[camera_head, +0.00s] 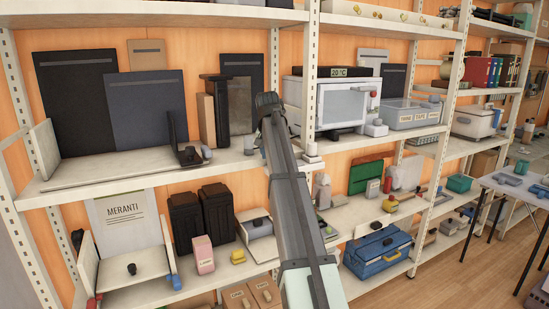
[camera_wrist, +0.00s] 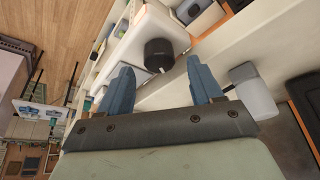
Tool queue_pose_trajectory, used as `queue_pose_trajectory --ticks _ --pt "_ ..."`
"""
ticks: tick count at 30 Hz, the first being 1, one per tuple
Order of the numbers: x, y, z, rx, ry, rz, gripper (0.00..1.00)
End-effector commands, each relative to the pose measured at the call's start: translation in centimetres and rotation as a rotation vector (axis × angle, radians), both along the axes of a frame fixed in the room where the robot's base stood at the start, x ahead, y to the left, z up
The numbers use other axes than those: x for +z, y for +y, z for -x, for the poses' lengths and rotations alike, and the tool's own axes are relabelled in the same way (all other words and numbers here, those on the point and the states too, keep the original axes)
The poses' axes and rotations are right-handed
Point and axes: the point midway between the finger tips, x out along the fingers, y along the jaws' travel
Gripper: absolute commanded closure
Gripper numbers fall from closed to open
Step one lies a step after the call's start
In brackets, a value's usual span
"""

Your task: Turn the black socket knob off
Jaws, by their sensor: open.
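A black round knob (camera_wrist: 158,53) with a small light pointer mark sits on a white body in the wrist view. My gripper (camera_wrist: 160,68) is open, with its two blue fingers on either side of the line to the knob. The knob shows just beyond the fingertips, and nothing is held between them. I cannot tell whether a finger touches it. In the head view my arm reaches up to the shelf upright, and its dark end (camera_head: 268,104) hides the fingers. I cannot pick out this knob there; my arm may cover it.
A microwave-like white appliance (camera_head: 345,103) stands right of my arm on the upper shelf. A perforated shelf upright (camera_head: 311,75) is close by. A grey block (camera_wrist: 252,88) lies right of the fingers in the wrist view. A blue toolbox (camera_head: 377,254) sits lower right.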

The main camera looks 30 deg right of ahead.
Motion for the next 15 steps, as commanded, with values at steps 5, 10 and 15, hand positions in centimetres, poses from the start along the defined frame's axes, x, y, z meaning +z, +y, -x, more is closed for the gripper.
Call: queue_pose_trajectory --ticks 5,10,15 --pt "-1.4 -0.4 -0.4 0.0 0.001 -0.001 0.35" --pt "-1.7 -0.5 -0.5 0.0 0.0 0.0 0.35" --pt "-1.7 -0.5 -0.5 0.0 0.0 0.0 0.35"
